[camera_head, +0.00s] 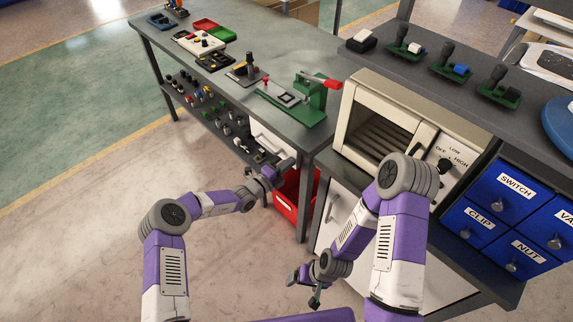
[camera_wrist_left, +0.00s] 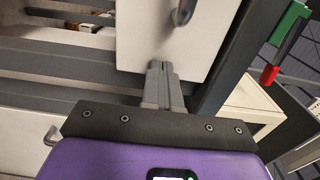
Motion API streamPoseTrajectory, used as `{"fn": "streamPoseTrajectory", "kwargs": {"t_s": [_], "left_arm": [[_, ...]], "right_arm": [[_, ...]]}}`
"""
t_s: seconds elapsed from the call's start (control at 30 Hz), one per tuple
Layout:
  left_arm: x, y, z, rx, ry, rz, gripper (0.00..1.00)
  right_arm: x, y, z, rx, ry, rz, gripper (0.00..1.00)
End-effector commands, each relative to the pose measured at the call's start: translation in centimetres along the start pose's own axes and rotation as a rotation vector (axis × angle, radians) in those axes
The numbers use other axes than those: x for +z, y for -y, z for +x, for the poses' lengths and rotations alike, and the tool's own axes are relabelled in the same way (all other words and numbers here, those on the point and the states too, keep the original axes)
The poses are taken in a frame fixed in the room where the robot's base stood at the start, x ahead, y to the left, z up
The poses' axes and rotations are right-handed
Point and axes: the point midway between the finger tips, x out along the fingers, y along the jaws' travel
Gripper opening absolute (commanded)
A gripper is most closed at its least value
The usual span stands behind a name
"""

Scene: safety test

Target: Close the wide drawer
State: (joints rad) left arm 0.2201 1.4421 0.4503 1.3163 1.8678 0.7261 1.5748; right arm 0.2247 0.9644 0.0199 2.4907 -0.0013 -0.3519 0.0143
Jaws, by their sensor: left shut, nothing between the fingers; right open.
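A pale panel (camera_head: 268,138) shows below the right part of the long workbench, partly hidden by my left arm. I cannot tell for sure whether it is the wide drawer, or how far that drawer is out. My left gripper (camera_head: 268,178) is low by the bench, near a red bin (camera_head: 287,195). In the left wrist view its shut, empty fingers (camera_wrist_left: 163,68) point at a white panel (camera_wrist_left: 145,35) with a metal handle (camera_wrist_left: 183,12). Contact cannot be told. My right gripper (camera_head: 305,282) is open, lower and nearer to me, in front of a white cabinet.
The workbench (camera_head: 275,50) carries a green press with a red handle (camera_head: 310,98). A cream oven-like box (camera_head: 375,95) stands right of it, above the white cabinet (camera_head: 338,200). Blue labelled drawers (camera_head: 510,190) are at the right. The floor at left is clear.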

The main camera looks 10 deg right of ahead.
Motion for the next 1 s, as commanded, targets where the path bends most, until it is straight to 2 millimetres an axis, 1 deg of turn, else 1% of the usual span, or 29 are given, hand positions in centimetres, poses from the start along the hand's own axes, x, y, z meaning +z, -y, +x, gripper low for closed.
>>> {"fn": "streamPoseTrajectory", "kwargs": {"t_s": [0.03, 0.17, 0.27, 0.33, 0.47, 0.6, 0.7, 0.8, 0.9, 1.0], "left_arm": [[-0.5, 0.5, 0.6, -0.007, -0.007, 0.000, 0.00], [-0.5, 0.5, 0.5, -0.008, -0.007, 0.000, 0.00], [-0.4, 0.6, 0.0, -0.008, -0.008, 0.000, 0.00], [-0.3, 0.7, -0.9, -0.008, -0.008, -0.001, 0.00], [0.2, 0.7, -3.2, -0.006, -0.008, -0.002, 0.00], [0.3, 0.7, -6.7, -0.005, -0.008, -0.003, 0.00], [0.3, 0.6, -9.0, -0.005, -0.009, -0.002, 0.00], [0.3, 0.4, -10.8, -0.005, -0.010, -0.001, 0.00], [0.3, 0.4, -12.2, -0.005, -0.010, 0.001, 0.00], [0.3, 0.3, -13.0, -0.006, -0.012, 0.001, 0.00]], "right_arm": [[0.0, 0.0, 0.0, 0.000, 0.000, 0.000, 0.86], [0.0, 0.0, -0.1, 0.000, 0.000, 0.000, 0.86], [0.0, 0.1, -0.4, 0.000, 0.000, 0.000, 0.86], [0.0, 0.3, -0.9, 0.000, 0.000, 0.000, 0.86], [0.1, 0.8, -2.1, 0.000, 0.000, 0.000, 0.86], [0.1, 1.2, -3.1, 0.000, 0.000, 0.000, 0.86], [0.2, 1.4, -3.7, 0.000, 0.000, 0.000, 0.86], [0.2, 1.5, -4.1, 0.000, 0.000, 0.000, 0.86], [0.2, 1.6, -4.3, 0.000, 0.000, 0.000, 0.86], [0.2, 1.7, -4.5, 0.000, 0.000, 0.000, 0.86]]}}
